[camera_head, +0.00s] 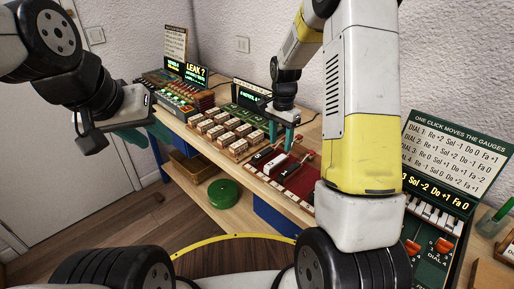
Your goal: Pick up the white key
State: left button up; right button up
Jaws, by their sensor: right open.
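A white key (275,165) lies on the red mat (300,180) on the workbench, beside a black key (262,157). My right gripper (281,138) points down over the back edge of this mat, with its teal fingers apart. Nothing shows between them. It is behind the white key in the picture and apart from it, as far as I can tell. My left gripper (140,134) hangs at the left, off the bench's left end, away from the keys. Whether its fingers are open is unclear. My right arm hides part of the mat's right side.
Rows of wooden blocks (226,131) stand left of the mat. Red-handled parts (301,160) lie by the mat's back. A dial panel with a sign (457,150) stands at the right, lit signs (197,73) at the back left. A green round case (223,193) sits on the lower shelf.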

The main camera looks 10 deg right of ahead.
aim_at(278, 159)
jog(key=f, duration=0.6)
jog(key=shift+s+a+f, duration=0.3)
jog(key=shift+s, duration=0.1)
jog(key=shift+f, duration=0.6)
grip_shut()
